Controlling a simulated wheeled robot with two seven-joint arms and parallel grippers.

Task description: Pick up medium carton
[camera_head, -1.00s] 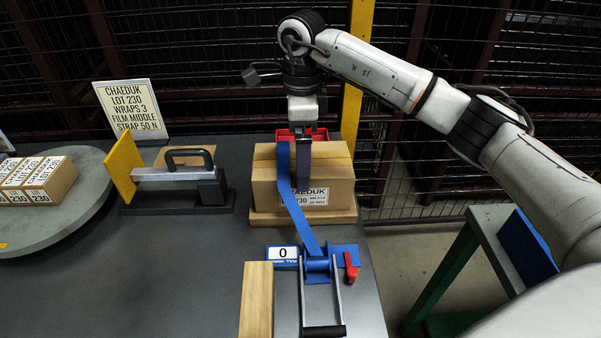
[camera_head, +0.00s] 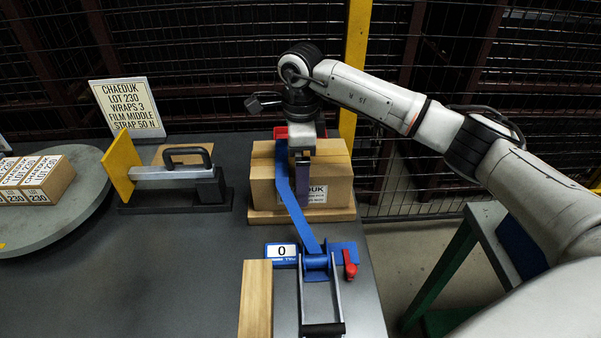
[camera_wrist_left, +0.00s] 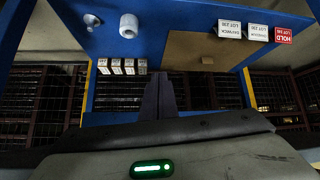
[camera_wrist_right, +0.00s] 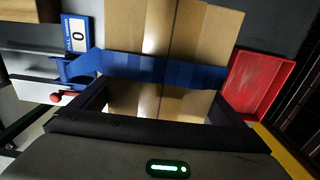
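A brown carton (camera_head: 335,178) with a white label sits on a wooden board (camera_head: 343,214) at the table's back right. A blue strap (camera_head: 293,200) runs over it and down to the dispenser. The carton's top (camera_wrist_right: 180,30) also shows in the right wrist view. My right gripper (camera_wrist_right: 160,100) points down at the carton, with fingers wide apart toward its front and back sides. In the head view one finger (camera_head: 302,172) hangs before the front face; contact is unclear. My left gripper (camera_wrist_left: 158,95) shows only in its wrist view, shut and empty.
A strap dispenser (camera_head: 318,262) with a red lever, a 0 counter (camera_head: 281,252) and a wooden block (camera_head: 256,300) stand in front of the carton. A red tray (camera_wrist_right: 262,85) is behind it. A handled tool (camera_head: 180,180) and a turntable (camera_head: 55,225) with small cartons are left.

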